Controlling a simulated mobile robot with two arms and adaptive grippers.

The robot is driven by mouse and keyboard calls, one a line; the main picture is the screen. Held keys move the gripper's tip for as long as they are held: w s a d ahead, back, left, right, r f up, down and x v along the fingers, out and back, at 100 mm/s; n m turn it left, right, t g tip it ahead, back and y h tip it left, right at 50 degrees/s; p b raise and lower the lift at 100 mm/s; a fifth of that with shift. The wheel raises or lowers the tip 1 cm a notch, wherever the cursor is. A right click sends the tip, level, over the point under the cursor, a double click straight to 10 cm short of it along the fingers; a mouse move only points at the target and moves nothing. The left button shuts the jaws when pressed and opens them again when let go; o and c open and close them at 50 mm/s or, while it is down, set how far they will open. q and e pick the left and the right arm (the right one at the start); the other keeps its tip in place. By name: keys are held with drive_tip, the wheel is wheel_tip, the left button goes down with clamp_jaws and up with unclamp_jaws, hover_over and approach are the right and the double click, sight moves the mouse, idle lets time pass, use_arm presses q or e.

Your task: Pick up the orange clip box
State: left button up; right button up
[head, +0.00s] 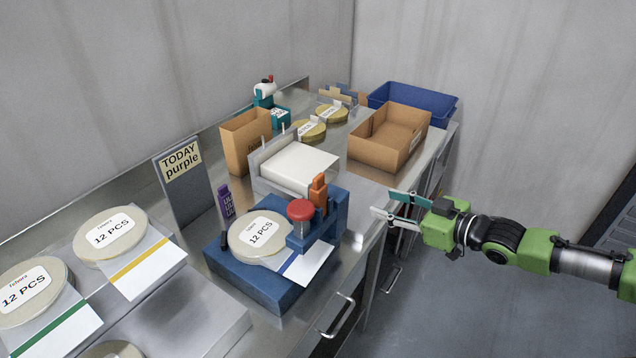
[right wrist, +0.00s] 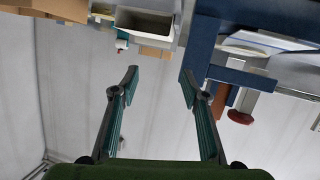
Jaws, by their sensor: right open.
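In the right wrist view an orange-brown piece (right wrist: 218,104), probably the same box, shows partly behind one finger, near the red top (right wrist: 240,117). My right gripper (head: 383,203) is open and empty, to the right of the orange clip box and apart from it, beyond the bench's front edge. Its two spread fingers also show in the right wrist view (right wrist: 159,73). My left gripper is not in view.
The blue holder also carries a round disc labelled 12 PCS (head: 262,234). A white tray (head: 300,165) stands behind it. A purple box (head: 226,200) and a "TODAY purple" sign (head: 184,190) stand left. An open cardboard box (head: 375,150) and blue crate (head: 440,107) are farther back.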

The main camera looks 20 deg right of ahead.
drive_tip(key=s+a+r+n+y+p, duration=0.15)
drive_tip(key=s+a+r, duration=0.3)
drive_tip(key=r, duration=0.55)
drive_tip(key=g+y+p, duration=0.1)
drive_tip(key=g+p, duration=0.1)
approach(321, 178)
drive_tip(key=shift+m, duration=0.25)
drive_tip(key=shift+p+x, duration=0.55)
drive_tip(key=shift+x, duration=2.15)
drive_tip(key=shift+w+a+p, duration=0.35)
drive_tip(key=shift+w+p, duration=0.1)
drive_tip(key=shift+p, duration=0.1)
drive_tip(key=p+x, duration=0.2)
drive_tip(key=x, duration=0.1)
drive_tip(key=shift+d, duration=0.1)
drive_tip(key=shift+w+a+f, duration=0.3)
drive_tip(key=shift+w+a, duration=0.1)
drive_tip(key=shift+w, duration=0.05)
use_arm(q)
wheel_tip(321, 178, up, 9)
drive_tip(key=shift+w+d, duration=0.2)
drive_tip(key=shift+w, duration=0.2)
